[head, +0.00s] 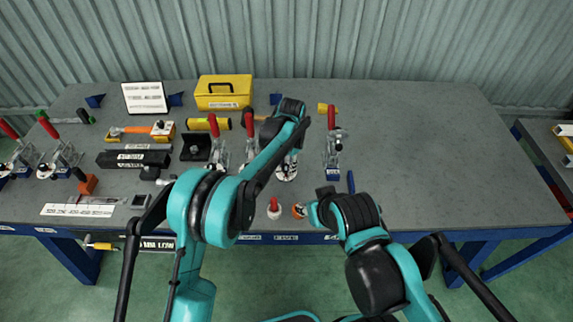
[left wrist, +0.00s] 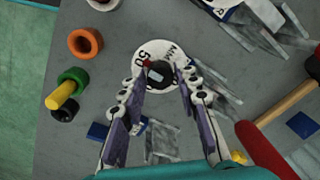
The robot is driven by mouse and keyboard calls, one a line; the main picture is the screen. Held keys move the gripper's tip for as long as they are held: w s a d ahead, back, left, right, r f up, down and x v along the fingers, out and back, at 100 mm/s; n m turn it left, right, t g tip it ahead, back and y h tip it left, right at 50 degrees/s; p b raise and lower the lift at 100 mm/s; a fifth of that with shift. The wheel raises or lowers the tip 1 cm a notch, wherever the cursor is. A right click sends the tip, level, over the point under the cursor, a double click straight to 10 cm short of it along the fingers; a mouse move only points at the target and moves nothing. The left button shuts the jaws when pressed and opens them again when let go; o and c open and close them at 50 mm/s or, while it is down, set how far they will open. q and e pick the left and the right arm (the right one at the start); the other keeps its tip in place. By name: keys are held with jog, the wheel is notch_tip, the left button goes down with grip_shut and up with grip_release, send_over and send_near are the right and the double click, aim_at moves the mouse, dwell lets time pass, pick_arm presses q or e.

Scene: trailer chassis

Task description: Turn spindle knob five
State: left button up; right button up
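The spindle knob (left wrist: 158,76) is a dark round knob on a white dial disc (left wrist: 143,57) marked 50 and MM, in the left wrist view. My left gripper (left wrist: 162,70) is over it, fingers apart, one on each side of the knob. A gap seems to show between the fingers and the knob; firm contact is not visible. In the head view my left gripper (head: 289,163) reaches down over the white disc (head: 287,174) near the table's middle, and the knob is mostly hidden. My right arm is folded at the front right; its fingers are not visible.
Red-handled toggle clamps (head: 332,145) stand on both sides of the left gripper. An orange ring (left wrist: 85,43) and a green ring with a yellow peg (left wrist: 70,82) lie near the table's front edge. A yellow toolbox (head: 223,92) stands behind. The table's right side (head: 440,150) is clear.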

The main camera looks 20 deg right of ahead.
pick_arm(q)
jog(key=shift+o, duration=0.7)
notch_tip(320, 180, up, 12)
jog(key=shift+s+d, duration=0.25)
jog(key=shift+s, duration=0.15)
